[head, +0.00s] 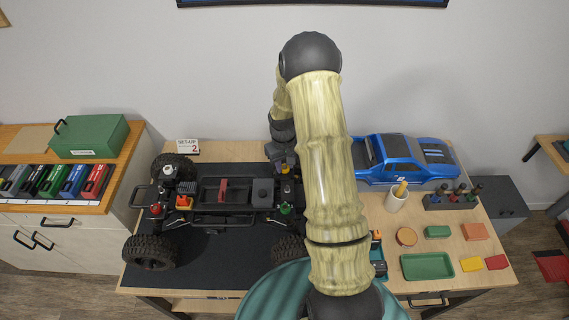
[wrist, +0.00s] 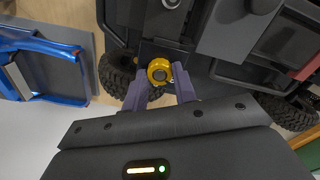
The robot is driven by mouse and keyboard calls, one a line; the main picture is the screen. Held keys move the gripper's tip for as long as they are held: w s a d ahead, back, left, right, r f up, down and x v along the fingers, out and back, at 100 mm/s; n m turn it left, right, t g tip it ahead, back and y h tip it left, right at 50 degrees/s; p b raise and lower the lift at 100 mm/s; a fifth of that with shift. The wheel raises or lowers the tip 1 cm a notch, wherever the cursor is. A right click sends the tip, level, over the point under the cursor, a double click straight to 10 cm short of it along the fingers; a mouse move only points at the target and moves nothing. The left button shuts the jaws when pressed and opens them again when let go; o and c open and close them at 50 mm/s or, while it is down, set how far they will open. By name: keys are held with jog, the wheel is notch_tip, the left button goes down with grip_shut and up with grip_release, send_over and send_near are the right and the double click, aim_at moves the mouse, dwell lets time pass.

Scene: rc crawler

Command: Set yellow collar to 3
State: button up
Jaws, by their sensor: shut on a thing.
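I cannot read any number or mark on the collar. The crawler chassis (head: 228,218) stands on a dark mat with its wheels on.
A red collar (head: 155,209) and a green collar (head: 287,208) sit at other chassis corners. A set-up card (head: 188,147) showing 2 stands behind. The blue truck body (head: 405,160), a white cup (head: 396,201) and a green tray (head: 427,266) are to the right.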

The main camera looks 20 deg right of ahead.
jog(key=shift+m, duration=0.3)
jog(key=m+b, duration=0.2)
jog(key=m, duration=0.3)
jog(key=shift+f+b, duration=0.1)
jog(key=shift+b, duration=0.2)
jog(key=m, duration=0.6)
jog(key=shift+b, duration=0.35)
jog(key=m+p, duration=0.1)
jog(key=m, duration=0.5)
jog(key=shift+m, duration=0.4)
jog(key=m+p, duration=0.1)
jog(key=m, duration=0.4)
jog(key=shift+m+p, duration=0.3)
jog(key=o, duration=1)
jog(key=shift+c, duration=0.2)
